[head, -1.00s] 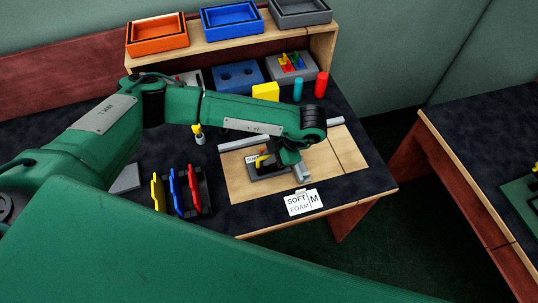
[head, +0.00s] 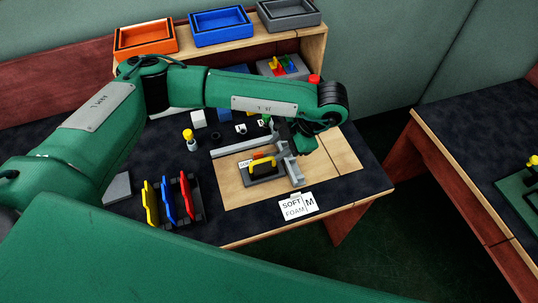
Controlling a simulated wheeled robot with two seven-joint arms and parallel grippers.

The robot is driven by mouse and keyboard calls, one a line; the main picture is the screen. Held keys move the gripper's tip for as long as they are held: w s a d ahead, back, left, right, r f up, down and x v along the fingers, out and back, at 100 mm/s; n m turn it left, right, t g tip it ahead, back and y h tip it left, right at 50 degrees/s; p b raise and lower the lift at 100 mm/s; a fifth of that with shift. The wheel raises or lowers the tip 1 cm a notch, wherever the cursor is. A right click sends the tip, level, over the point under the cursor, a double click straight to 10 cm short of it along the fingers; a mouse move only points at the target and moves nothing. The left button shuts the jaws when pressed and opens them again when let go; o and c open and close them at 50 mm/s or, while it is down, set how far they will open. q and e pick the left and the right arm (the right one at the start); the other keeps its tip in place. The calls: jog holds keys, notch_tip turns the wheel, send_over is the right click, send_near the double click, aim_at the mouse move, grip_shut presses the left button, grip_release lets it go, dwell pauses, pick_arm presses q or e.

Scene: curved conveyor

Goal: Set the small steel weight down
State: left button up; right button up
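My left gripper (head: 291,150) hangs from the wrist over the wooden board (head: 335,173), pointing down. The wrist covers part of it, and I cannot tell whether its fingers are open or shut. A dark block with a yellow handle (head: 263,161) sits on the board, just left of and below the gripper. I cannot make out the small steel weight for certain. My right gripper is not in view.
A rack with yellow, blue and red plates (head: 184,213) stands left. A yellow-topped piece (head: 189,139) and small parts lie behind. Orange (head: 145,49), blue (head: 222,40) and grey (head: 290,25) trays line the shelf. The board's right side is clear.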

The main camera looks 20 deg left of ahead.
pick_arm(q)
jog(key=v, duration=0.3)
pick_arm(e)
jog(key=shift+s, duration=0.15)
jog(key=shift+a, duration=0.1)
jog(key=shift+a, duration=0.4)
